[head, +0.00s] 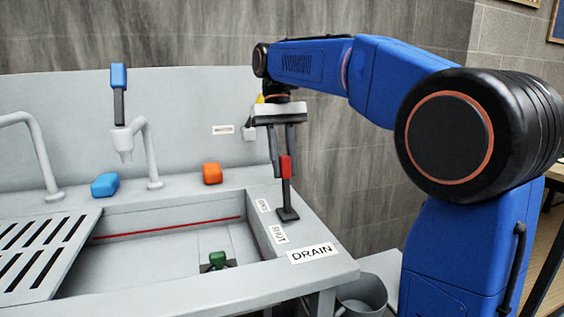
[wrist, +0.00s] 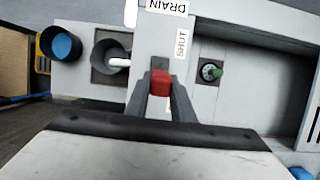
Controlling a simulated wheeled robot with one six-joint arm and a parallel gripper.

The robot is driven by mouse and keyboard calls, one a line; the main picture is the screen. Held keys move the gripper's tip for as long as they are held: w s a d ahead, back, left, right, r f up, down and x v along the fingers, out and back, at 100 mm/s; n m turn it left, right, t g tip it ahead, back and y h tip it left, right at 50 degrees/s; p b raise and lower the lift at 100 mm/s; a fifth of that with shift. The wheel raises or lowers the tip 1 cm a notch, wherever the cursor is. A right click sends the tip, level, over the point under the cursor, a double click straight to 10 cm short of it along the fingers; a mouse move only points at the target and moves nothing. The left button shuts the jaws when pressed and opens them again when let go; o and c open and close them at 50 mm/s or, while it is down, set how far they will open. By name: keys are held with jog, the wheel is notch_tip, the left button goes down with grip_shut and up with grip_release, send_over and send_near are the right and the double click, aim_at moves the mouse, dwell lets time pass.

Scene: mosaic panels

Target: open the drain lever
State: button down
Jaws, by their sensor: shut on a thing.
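The drain lever (head: 286,168) has a red handle on a dark stem. It stands about upright on a dark base plate on the sink's right rim, beside the labels "SHUT" (head: 278,234) and "DRAIN" (head: 313,254). My gripper (head: 281,165) points down from above, with its fingers at the red handle. In the wrist view the red handle (wrist: 161,82) sits between the two fingertips, and my gripper (wrist: 161,92) is shut on it. A third label (head: 263,205) lies farther back along the rim, too small to read surely. A green plug-like piece (head: 217,259) stands in the basin.
A slatted drainboard (head: 40,250) lies left. A grey bucket (head: 362,293) stands below right of the sink.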

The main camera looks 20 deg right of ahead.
jog(key=shift+w+f+g, duration=0.15)
jog(key=shift+w+g, duration=0.15)
jog(key=shift+w, duration=0.05)
jog(key=c, duration=1.5)
grip_release()
jog(key=shift+w+f, duration=0.1)
